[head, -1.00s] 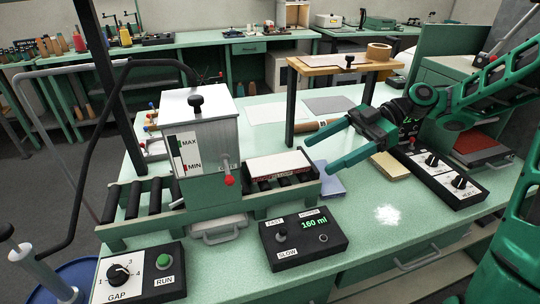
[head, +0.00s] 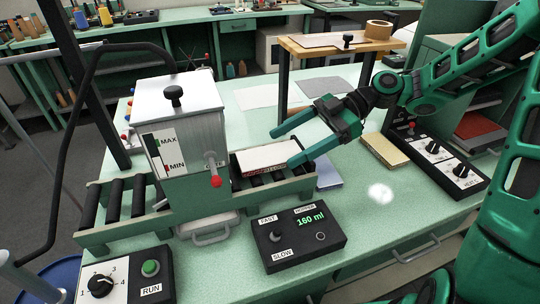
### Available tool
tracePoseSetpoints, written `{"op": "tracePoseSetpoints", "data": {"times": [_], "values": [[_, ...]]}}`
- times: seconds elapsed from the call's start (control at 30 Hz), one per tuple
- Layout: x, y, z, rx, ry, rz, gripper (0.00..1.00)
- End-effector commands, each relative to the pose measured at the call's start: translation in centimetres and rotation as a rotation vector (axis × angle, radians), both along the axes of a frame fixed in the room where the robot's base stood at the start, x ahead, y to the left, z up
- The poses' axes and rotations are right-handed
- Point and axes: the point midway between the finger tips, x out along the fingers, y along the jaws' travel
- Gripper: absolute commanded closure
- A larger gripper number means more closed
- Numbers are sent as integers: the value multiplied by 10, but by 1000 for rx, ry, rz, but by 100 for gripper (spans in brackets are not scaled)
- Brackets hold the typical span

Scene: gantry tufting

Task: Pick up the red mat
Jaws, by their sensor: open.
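My gripper (head: 284,147) is open and empty, with its two fingers pointing left. In the picture its fingertips overlap the far and right edges of a flat block (head: 268,158) on the rollers. I cannot tell whether they touch it. The block has a white top and a reddish, speckled front edge; whether it is the red mat is unclear. A flat dark red surface (head: 478,130) shows inside the green machine at the right, away from my gripper. It is partly cut off by my arm.
A white hopper (head: 190,120) with a red-tipped lever stands over the roller conveyor (head: 115,205), left of the block. A wooden shelf (head: 325,48) on black posts stands behind my gripper. A control box (head: 298,240) reading 160 ml and a tan pad (head: 385,150) lie on the table.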

Motion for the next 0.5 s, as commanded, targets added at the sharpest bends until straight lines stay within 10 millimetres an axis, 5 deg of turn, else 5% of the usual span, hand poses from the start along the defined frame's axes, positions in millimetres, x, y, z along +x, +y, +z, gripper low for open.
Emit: {"op": "tracePoseSetpoints", "data": {"times": [0.2,0.5], "values": [[-7,26,-12,2,1,4,23],[-8,32,-15,0,-1,1,23]]}}
